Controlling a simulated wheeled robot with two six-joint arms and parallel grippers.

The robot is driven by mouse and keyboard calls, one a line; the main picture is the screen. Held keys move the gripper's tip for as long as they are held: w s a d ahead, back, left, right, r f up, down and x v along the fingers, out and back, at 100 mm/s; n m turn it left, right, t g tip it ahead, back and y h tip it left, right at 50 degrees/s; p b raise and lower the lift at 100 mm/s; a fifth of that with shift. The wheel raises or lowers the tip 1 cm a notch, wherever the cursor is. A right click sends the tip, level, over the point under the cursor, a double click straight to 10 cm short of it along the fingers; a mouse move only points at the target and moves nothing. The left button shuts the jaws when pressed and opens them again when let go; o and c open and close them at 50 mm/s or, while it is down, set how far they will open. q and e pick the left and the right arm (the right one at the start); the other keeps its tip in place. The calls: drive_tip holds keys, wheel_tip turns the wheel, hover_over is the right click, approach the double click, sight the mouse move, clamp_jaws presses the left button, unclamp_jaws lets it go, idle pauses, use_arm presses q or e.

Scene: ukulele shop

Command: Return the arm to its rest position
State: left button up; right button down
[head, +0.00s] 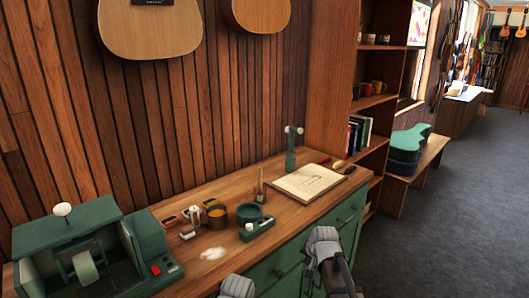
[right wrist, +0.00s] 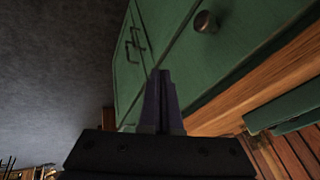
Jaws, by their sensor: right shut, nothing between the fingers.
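My right arm (head: 324,244) shows at the bottom of the head view, in front of the green drawers of the workbench. Its fingertips cannot be made out there. In the right wrist view my right gripper (right wrist: 163,102) has its dark fingers together, with nothing between them. It is apart from the green drawer fronts (right wrist: 190,60), which lie beyond it. A rounded grey part of mine shows at the bottom edge of the head view; no left gripper fingers show.
A shelf (head: 375,101) and a bench (head: 432,151) stand beyond. The grey floor (head: 450,225) at right is clear.

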drive_tip(key=s+a+r+n+g+h+p, duration=0.1)
drive_tip(key=s+a+n+g, duration=0.2)
drive_tip(key=s, duration=1)
drive_tip(key=s+a+n+g+h+p, duration=0.1)
drive_tip(key=s+a+n+g+p, duration=0.1)
drive_tip(key=s+a+n, duration=0.4)
drive_tip(key=s+a+g, duration=0.1)
drive_tip(key=s+a, duration=0.2)
drive_tip(key=s, duration=0.4)
drive_tip(key=shift+s+a+r+n, duration=0.15)
drive_tip(key=shift+s+r+n, duration=0.15)
drive_tip(key=shift+r+n, duration=0.1)
